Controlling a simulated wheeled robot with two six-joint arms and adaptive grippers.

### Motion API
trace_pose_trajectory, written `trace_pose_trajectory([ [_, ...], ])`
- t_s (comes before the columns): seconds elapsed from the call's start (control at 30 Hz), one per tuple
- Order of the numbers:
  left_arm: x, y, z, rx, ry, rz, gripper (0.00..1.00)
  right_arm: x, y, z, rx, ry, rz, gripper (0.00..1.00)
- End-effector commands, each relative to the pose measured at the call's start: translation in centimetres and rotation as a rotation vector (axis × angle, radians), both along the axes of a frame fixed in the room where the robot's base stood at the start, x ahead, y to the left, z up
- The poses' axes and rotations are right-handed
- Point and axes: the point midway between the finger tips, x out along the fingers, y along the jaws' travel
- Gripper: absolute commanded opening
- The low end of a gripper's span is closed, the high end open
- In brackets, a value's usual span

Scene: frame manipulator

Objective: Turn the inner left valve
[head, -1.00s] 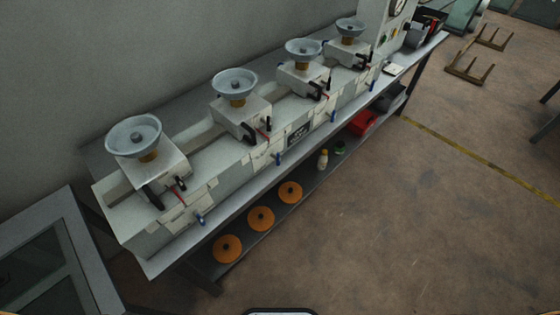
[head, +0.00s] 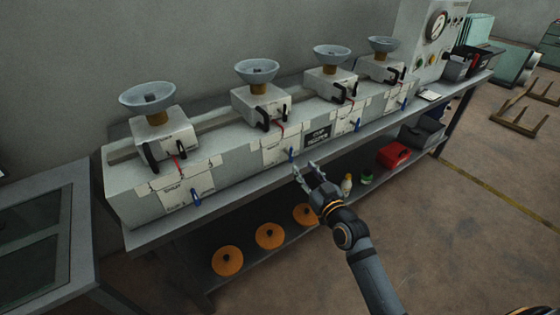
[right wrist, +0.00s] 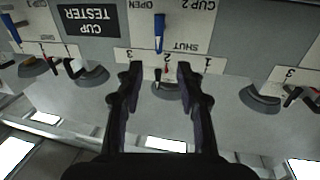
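The inner left valve is a small blue lever (head: 291,155) on the front of the white cup tester (head: 235,176), below the second cup from the left. In the right wrist view, which is upside down, the blue lever (right wrist: 159,33) stands in line with the panel's OPEN and SHUT labels, near "CUP 2". My right gripper (head: 304,168) is open and empty, just in front of and slightly below the lever. Its two fingers (right wrist: 160,69) are spread in the wrist view, with the lever centred beyond their tips and apart from them. My left gripper is not in view.
Other blue levers (head: 195,196) sit along the tester front. Cups such as the left one (head: 148,97) stand on top. The bench edge (head: 240,193) runs below the panel. Orange discs (head: 227,261) and a red bin (head: 394,155) are on the lower shelf. Open floor lies right.

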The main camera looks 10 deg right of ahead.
Motion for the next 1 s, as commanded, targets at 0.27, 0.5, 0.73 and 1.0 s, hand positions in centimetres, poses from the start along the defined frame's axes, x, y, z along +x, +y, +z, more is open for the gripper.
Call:
trace_pose_trajectory([
  [0.27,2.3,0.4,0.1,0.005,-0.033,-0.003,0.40,3.7,0.5,0.1,0.003,-0.002,-0.002,0.37],
  [0.5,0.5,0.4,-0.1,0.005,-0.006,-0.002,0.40,8.4,1.3,0.1,0.002,0.001,-0.002,0.37],
  [0.73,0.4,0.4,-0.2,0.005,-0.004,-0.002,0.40,10.3,1.5,0.0,0.002,0.002,-0.002,0.37],
  [1.0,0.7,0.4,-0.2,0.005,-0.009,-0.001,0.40,10.4,1.5,0.0,0.001,0.003,-0.002,0.33],
])
